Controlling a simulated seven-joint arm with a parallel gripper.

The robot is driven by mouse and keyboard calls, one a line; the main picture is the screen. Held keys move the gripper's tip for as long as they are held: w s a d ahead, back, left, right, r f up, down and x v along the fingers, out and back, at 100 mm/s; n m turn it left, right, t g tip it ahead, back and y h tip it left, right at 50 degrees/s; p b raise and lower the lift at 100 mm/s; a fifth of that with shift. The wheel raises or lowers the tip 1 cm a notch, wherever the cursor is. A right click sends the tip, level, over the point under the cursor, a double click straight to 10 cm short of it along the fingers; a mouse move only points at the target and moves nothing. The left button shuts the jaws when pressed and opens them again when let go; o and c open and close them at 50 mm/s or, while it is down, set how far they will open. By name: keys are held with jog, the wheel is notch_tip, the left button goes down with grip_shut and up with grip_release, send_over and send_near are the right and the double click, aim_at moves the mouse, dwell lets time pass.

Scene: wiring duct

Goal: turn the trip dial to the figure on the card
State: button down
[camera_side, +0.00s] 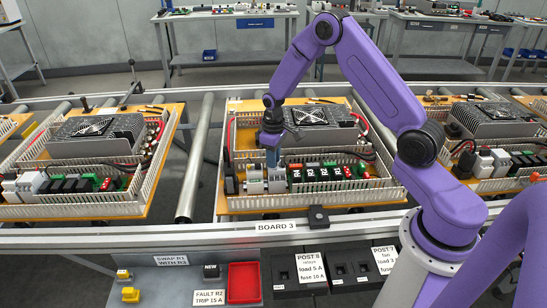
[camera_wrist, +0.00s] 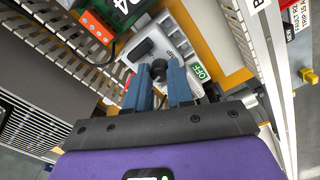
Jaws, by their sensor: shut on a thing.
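My gripper (camera_side: 271,160) points down over the row of parts on the middle board. In the wrist view, its blue fingers (camera_wrist: 159,80) are shut on a small black dial (camera_wrist: 159,66). The dial is on a white unit with a green OFF label (camera_wrist: 199,72). The fingers hide the dial's sides and any scale, so I cannot read its setting. In the side view the white unit (camera_side: 277,182) is below my fingers. The card (camera_side: 210,297) reads "FAULT R2 TRIP 15 A".
Slotted duct walls (camera_wrist: 75,49) run close by. Several black relays stand to the right on the board. A red tray (camera_side: 244,282) and black post blocks (camera_side: 298,275) are in front.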

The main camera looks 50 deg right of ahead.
jog(key=c, duration=1)
grip_release()
jog(key=shift+d, duration=0.1)
jog(key=n, duration=0.4)
jog(key=shift+n, duration=0.4)
notch_tip(320, 180, up, 18)
jog(key=f, duration=0.1)
jog(key=s+a+r+n, duration=0.3)
jog(key=s+a+n, duration=0.2)
jog(key=s+a, duration=0.9)
jog(key=s, duration=0.3)
jog(key=shift+s+a+r, duration=0.15)
jog(key=shift+s+r, duration=0.05)
jog(key=shift+s, duration=0.2)
